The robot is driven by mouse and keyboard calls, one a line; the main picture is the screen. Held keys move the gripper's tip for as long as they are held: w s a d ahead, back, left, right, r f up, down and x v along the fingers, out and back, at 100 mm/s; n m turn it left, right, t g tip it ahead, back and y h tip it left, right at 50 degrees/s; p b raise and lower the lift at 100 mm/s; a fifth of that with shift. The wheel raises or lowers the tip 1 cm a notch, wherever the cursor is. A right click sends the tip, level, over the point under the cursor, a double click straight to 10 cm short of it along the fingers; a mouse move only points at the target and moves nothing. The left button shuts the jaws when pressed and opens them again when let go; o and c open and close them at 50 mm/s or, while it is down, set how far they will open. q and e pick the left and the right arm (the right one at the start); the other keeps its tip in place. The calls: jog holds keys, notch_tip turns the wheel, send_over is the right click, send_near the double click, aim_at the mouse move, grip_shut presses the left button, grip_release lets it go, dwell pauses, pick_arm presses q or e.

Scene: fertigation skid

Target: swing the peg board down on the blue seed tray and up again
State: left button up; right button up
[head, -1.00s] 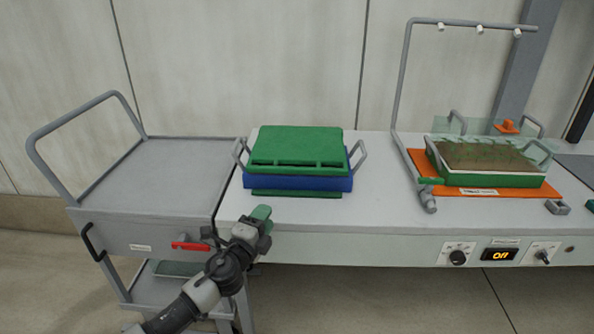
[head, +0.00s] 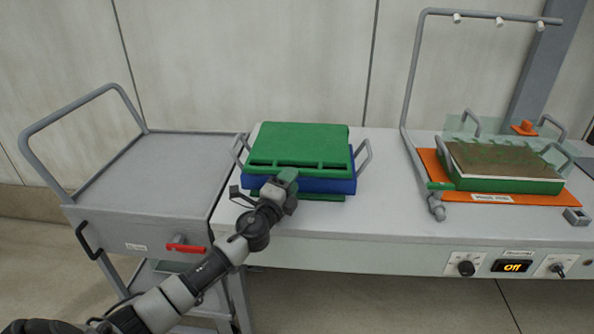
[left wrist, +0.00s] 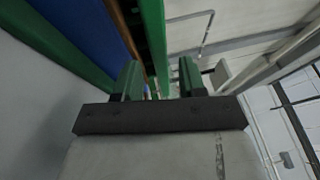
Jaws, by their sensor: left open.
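The green peg board (head: 300,143) lies flat over the blue seed tray (head: 330,186) on the bench, with a row of slots along its front edge. Grey handles (head: 364,155) stand at the tray's sides. My left gripper (head: 286,178) is open at the front edge of the board and hides part of the blue tray's front. In the left wrist view, its two green fingertips (left wrist: 160,78) stand apart, and a green strip (left wrist: 156,45) of the board shows beyond and between them. The blue tray (left wrist: 85,38) shows at upper left. I cannot tell whether the fingers touch the board. My right gripper is not in view.
A grey cart (head: 145,185) with a red lever (head: 185,247) stands left of the bench. At right, a planted green tray (head: 505,165) sits on an orange mat (head: 500,198) beneath a grey pipe arm (head: 410,80). The bench (head: 395,225) between is clear.

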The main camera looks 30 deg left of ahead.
pick_arm(q)
jog(key=shift+w+a+r, duration=0.1)
jog(key=shift+w+r, duration=0.05)
jog(key=shift+w, duration=0.85)
jog(key=shift+w+r, duration=0.15)
jog(key=shift+w, duration=0.8)
grip_shut()
